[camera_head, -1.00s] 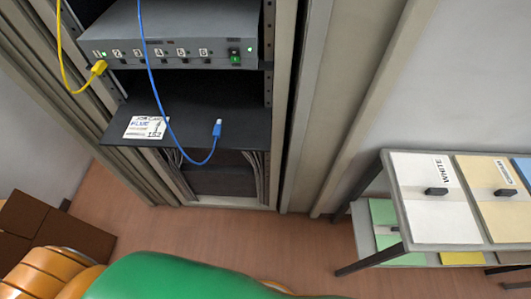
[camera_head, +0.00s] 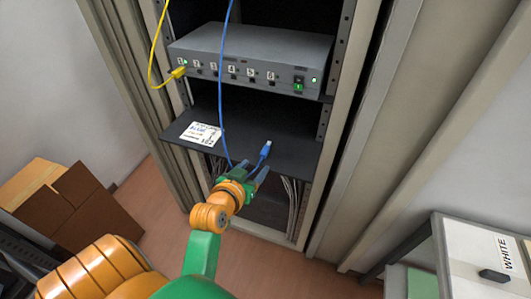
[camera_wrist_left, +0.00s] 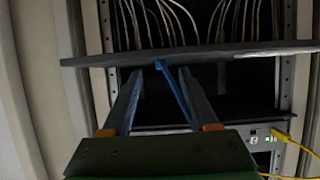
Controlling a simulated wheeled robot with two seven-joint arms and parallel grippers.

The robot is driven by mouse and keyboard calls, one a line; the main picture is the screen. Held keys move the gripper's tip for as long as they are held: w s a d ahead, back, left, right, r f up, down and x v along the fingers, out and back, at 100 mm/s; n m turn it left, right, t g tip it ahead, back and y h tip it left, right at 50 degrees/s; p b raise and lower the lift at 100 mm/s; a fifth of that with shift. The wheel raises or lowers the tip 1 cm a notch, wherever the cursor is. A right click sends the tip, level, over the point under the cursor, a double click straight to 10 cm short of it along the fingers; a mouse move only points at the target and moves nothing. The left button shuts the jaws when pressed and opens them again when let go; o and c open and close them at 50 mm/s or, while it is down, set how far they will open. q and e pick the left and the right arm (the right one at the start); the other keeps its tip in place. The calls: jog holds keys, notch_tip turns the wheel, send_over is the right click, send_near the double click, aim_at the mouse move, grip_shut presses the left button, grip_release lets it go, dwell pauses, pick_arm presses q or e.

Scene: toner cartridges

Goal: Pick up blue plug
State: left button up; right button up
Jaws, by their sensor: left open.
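The blue plug (camera_head: 265,149) lies on the front part of the black rack shelf (camera_head: 290,150). Its blue cable (camera_head: 223,100) comes down from above, passes the shelf's front edge and loops back up to the plug, partly hidden by my gripper. My left gripper (camera_head: 252,170) is open, just in front of the shelf's front edge and close below the plug in the picture. In the left wrist view, the blue cable (camera_wrist_left: 174,92) runs between the two spread fingers (camera_wrist_left: 160,76). I cannot tell whether it touches them. My right gripper is not in view.
A grey switch box (camera_head: 250,62) sits above the shelf, with a yellow plug (camera_head: 178,73) in its left port. A white label (camera_head: 201,133) lies on the shelf's left. Rack posts flank the shelf. A cardboard box (camera_head: 75,200) and a side table (camera_head: 440,250) stand apart.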

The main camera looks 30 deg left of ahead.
aim_at(263, 153)
pick_arm(q)
jog(key=w, duration=0.2)
jog(key=w+a, duration=0.1)
jog(key=w, duration=0.1)
jog(key=w+f, duration=0.1)
jog(key=shift+w+a+p, duration=0.25)
jog(key=shift+w+p, duration=0.05)
jog(key=shift+w, duration=0.1)
jog(key=shift+w+a+f, duration=0.1)
jog(key=shift+w+f, duration=0.05)
jog(key=shift+w, duration=0.25)
jog(key=shift+s, duration=0.1)
grip_shut()
